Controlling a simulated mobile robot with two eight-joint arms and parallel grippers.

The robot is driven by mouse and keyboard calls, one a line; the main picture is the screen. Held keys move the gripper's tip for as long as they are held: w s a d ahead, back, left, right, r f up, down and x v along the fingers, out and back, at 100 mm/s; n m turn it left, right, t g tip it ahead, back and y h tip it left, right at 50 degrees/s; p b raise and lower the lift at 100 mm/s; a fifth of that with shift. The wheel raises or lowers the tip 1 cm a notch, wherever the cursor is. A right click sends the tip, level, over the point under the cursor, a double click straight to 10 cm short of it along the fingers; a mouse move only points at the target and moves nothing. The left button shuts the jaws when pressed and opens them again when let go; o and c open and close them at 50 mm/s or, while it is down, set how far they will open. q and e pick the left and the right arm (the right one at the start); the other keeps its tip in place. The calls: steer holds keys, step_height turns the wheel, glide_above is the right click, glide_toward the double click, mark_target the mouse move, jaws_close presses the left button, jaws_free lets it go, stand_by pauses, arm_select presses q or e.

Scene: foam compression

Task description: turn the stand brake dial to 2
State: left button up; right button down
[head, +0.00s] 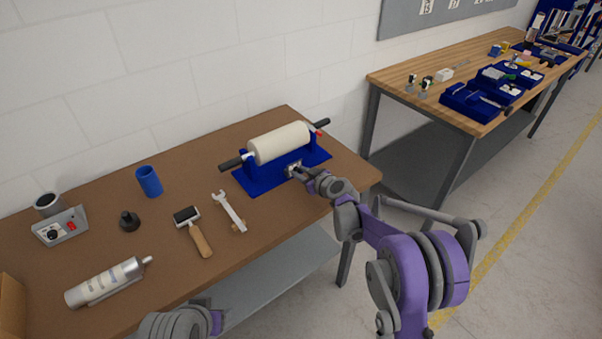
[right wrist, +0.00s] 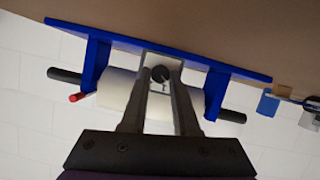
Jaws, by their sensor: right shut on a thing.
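The blue stand (head: 262,180) is on the brown table and carries a cream roller (head: 278,143) with black handles at both ends. The brake dial is on the front side of the stand. In the right wrist view the dial (right wrist: 160,73) is a small dark knob on a pale plate, between the fingertips. My right gripper (head: 298,170) reaches the stand's front and is shut on the dial; it also shows in the right wrist view (right wrist: 159,82). The dial's numbers are too small to read. My left gripper is out of view; only part of my left arm shows at the bottom.
A wrench (head: 229,212), a small roller (head: 193,230), a black knobbed piece (head: 129,220), a blue cup (head: 149,181), a tube (head: 104,282) and a grey switch box (head: 60,228) are left of the stand. A second table (head: 400,76) with blue trays is at right.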

stand_by(0.3)
steer(key=m, duration=0.1)
steer(key=m+g+y, duration=0.1)
steer(key=shift+w+d+m+y, duration=0.2)
steer(key=shift+m+y, duration=0.1)
steer(key=m, duration=0.1)
steer(key=m+g+y, duration=0.1)
steer(key=shift+d+f+m, duration=0.1)
steer(key=shift+f+m, duration=0.05)
steer(key=shift+m, duration=0.15)
steer(key=m+y, duration=0.1)
steer(key=m+y+b, duration=0.1)
steer(key=m, duration=0.1)
steer(key=shift+w+d+f+g+b, duration=0.1)
steer(key=shift+d+f+g+b, duration=0.1)
steer(key=shift+g+b, duration=0.1)
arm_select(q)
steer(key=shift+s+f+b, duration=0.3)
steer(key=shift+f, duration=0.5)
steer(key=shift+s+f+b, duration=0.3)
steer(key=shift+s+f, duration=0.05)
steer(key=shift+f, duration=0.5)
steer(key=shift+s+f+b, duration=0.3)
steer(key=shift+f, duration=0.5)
arm_select(e)
steer(key=shift+f+m+y, duration=0.1)
steer(key=shift+m+y, duration=1.1)
steer(key=shift+m, duration=0.6)
steer(key=c, duration=0.7)
jaws_free()
